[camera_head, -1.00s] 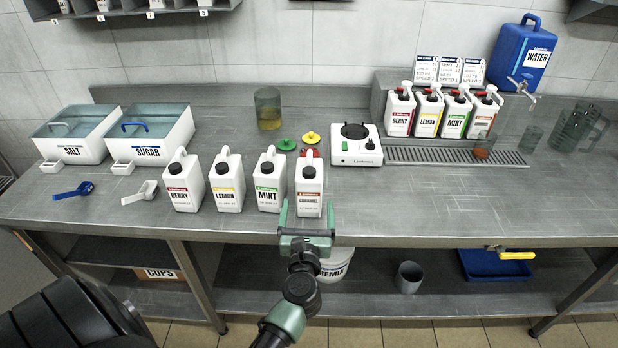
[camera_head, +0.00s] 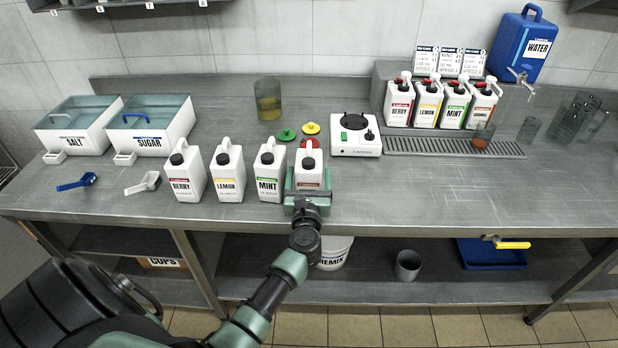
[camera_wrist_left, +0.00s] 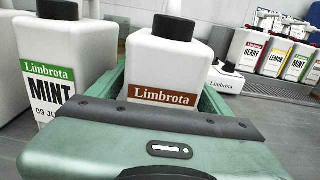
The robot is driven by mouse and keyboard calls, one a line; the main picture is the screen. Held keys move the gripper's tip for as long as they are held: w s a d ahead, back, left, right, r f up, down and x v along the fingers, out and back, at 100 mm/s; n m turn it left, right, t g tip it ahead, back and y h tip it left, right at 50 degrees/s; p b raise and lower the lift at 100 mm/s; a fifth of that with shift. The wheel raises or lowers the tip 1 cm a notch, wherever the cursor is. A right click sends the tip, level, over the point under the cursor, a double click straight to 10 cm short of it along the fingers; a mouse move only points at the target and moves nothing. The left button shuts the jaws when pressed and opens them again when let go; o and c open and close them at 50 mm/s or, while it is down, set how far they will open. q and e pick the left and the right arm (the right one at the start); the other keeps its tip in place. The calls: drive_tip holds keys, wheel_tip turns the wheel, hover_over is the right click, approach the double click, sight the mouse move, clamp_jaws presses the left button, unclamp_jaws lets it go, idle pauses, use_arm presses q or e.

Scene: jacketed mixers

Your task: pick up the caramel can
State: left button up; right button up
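The caramel can (camera_head: 309,169) is a white can with a dark cap and a brown label band. It stands upright on the worktop at the right end of the front row. My left gripper (camera_head: 308,184) is around it, with one green finger on each side. The fingers look open, with the can between them. In the left wrist view the can (camera_wrist_left: 165,70) stands upright between the fingers, its lower part hidden behind the gripper body. My right gripper is not in view.
The mint can (camera_head: 268,172) stands close to the left finger; the lemon can (camera_head: 227,172) and berry can (camera_head: 186,172) follow leftward. The worktop to the right is clear.

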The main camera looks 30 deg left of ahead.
use_arm(q)
clamp_jaws()
drive_tip(key=shift+r, duration=0.15)
drive_tip(key=shift+r, duration=0.1)
